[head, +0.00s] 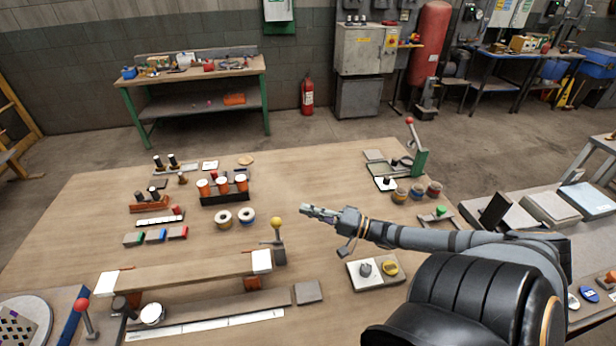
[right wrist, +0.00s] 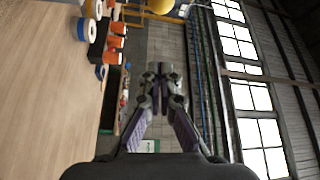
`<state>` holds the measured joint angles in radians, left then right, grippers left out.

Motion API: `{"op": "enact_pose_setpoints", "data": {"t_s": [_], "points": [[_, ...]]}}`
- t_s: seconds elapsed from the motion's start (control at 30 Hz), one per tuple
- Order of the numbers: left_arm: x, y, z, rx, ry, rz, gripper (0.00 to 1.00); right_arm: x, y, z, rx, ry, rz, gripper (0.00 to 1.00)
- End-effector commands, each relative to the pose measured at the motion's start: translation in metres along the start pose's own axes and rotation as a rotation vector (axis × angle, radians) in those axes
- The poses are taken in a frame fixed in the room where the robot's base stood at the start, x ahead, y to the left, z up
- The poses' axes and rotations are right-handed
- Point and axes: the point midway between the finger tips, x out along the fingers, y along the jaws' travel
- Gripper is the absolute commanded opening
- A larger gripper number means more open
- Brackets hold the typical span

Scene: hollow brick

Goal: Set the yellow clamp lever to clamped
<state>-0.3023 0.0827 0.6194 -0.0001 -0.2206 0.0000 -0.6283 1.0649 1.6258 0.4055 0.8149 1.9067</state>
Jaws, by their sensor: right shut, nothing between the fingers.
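The yellow clamp lever (head: 276,223) has a round yellow knob on a short stem and stands roughly upright on a small grey base, at the right end of the long wooden bar. My right gripper (head: 304,210) is just to the right of the knob and a little higher in the head view, apart from it in the picture. Its fingers are shut and empty, as the right wrist view (right wrist: 160,73) also shows. A rounded yellow shape at the top edge of that view appears to be the knob (right wrist: 160,6). My left gripper is not in view.
The wooden bar (head: 190,274) with white end blocks lies left of the lever. Two spools (head: 247,216) and a rack of orange-and-white cylinders (head: 223,199) stand behind it. A plate with a grey and a yellow knob (head: 375,271) is at right.

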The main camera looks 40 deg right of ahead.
Motion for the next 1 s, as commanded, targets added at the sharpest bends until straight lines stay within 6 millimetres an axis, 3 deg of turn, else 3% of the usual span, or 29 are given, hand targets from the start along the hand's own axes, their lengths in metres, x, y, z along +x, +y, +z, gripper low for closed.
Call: {"op": "enact_pose_setpoints", "data": {"t_s": [0.3,0.33,0.4,0.6,1.0], "points": [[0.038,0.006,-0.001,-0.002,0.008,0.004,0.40,0.070,0.004,0.001,-0.002,0.002,-0.007,0.00],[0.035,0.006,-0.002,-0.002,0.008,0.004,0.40,0.073,0.002,0.002,0.000,0.003,-0.005,0.00],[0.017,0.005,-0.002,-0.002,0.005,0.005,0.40,0.066,-0.004,0.014,0.005,0.002,0.002,0.00],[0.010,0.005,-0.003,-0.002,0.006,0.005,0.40,0.059,-0.001,0.034,0.003,0.001,0.002,0.00],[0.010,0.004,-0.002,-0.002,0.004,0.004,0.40,0.057,0.001,0.038,0.000,0.001,0.001,0.00]]}}
